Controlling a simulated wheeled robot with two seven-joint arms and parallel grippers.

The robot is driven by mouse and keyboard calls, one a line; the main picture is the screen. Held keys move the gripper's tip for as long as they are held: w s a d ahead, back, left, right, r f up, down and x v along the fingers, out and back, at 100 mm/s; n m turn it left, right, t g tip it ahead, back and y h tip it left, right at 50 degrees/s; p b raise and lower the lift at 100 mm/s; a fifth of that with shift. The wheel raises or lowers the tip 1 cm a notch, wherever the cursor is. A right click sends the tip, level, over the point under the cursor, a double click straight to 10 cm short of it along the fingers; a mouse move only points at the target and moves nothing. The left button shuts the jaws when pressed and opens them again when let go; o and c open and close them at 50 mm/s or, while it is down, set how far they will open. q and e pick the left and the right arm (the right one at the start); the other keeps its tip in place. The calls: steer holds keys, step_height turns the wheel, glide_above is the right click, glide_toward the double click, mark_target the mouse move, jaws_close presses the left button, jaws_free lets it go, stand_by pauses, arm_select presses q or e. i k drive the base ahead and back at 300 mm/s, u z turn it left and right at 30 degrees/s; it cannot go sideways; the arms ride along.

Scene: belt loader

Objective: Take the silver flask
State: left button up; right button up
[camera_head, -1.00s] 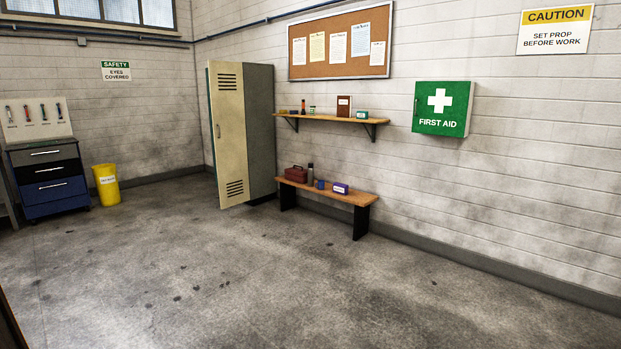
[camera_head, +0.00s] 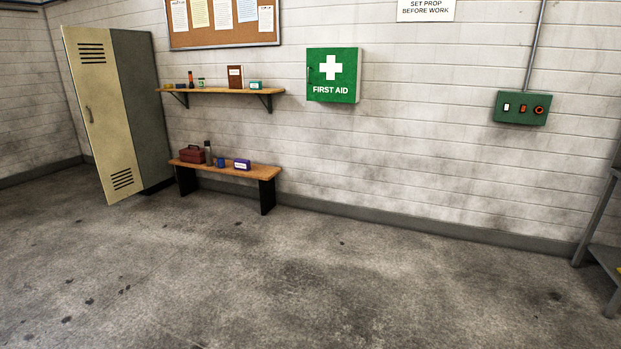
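The silver flask (camera_head: 208,152) stands upright on the wooden bench (camera_head: 262,173) against the back wall, left of the picture's middle. It is a slim grey cylinder with a darker top. A dark red box (camera_head: 192,154) with a handle is close on its left, and a small blue cup-like item (camera_head: 221,162) is close on its right. Neither of my grippers is in view.
A purple box (camera_head: 242,164) is on the bench's right part. A shelf (camera_head: 225,91) with small items hangs above. A locker (camera_head: 105,110) with its door ajar stands left. Grey metal shelving (camera_head: 603,250) is at the right edge. The floor before the bench is clear.

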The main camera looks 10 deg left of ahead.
mark_target(208, 149)
steer(key=u, duration=0.4)
steer(key=i, duration=2.4)
steer(key=u, duration=0.55)
steer(key=i, duration=3.1)
steer(key=z, duration=0.3)
steer(key=i, duration=1.7)
steer(key=z, duration=0.15)
